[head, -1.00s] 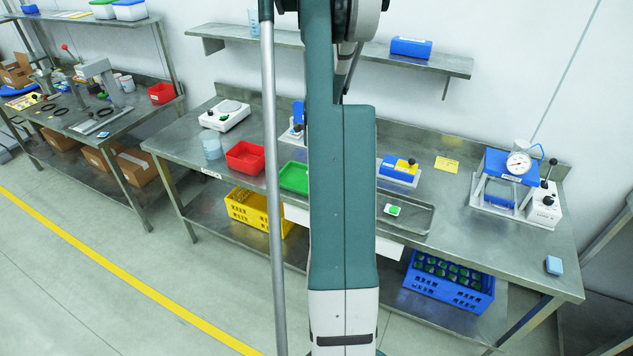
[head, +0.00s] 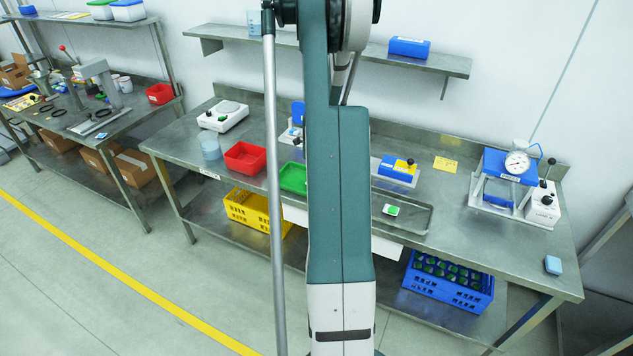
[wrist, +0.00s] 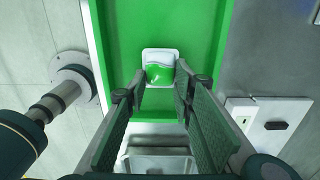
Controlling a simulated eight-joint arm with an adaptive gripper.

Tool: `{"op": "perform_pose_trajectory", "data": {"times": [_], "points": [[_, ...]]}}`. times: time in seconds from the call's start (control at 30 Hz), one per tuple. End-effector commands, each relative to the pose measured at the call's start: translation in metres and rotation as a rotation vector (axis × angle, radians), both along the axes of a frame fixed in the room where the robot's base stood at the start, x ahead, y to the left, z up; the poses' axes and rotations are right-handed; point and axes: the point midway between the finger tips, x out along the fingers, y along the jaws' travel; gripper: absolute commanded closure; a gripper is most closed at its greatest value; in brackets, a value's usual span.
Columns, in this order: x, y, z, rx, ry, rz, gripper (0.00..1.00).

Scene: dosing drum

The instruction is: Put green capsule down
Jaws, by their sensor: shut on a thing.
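A green capsule with a white rim (wrist: 160,72) shows in the wrist view between the fingertips of my gripper (wrist: 160,80). My gripper is shut on it. The capsule is over the green tray (wrist: 120,40), whose floor and left wall show around it; I cannot tell whether it touches the floor. In the head view the green tray (head: 293,178) is partly hidden by my arm, and my gripper and the held capsule are hidden too.
A red bin (head: 245,157) stands left of the green tray. A metal tray (head: 415,219) on the right holds another green-and-white piece (head: 391,209). A blue-and-yellow device (head: 398,168) stands behind it. A press with a gauge (head: 517,163) is at the far right.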

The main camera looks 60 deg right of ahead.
Motion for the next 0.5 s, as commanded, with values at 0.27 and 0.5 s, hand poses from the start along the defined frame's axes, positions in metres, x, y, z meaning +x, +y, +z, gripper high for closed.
{"op": "perform_pose_trajectory", "data": {"times": [0.27,0.5], "points": [[-0.0002,0.0004,-0.0045,0.000,0.000,0.000,0.82],[-0.0002,0.0004,-0.0078,0.000,0.000,0.000,0.82]]}}
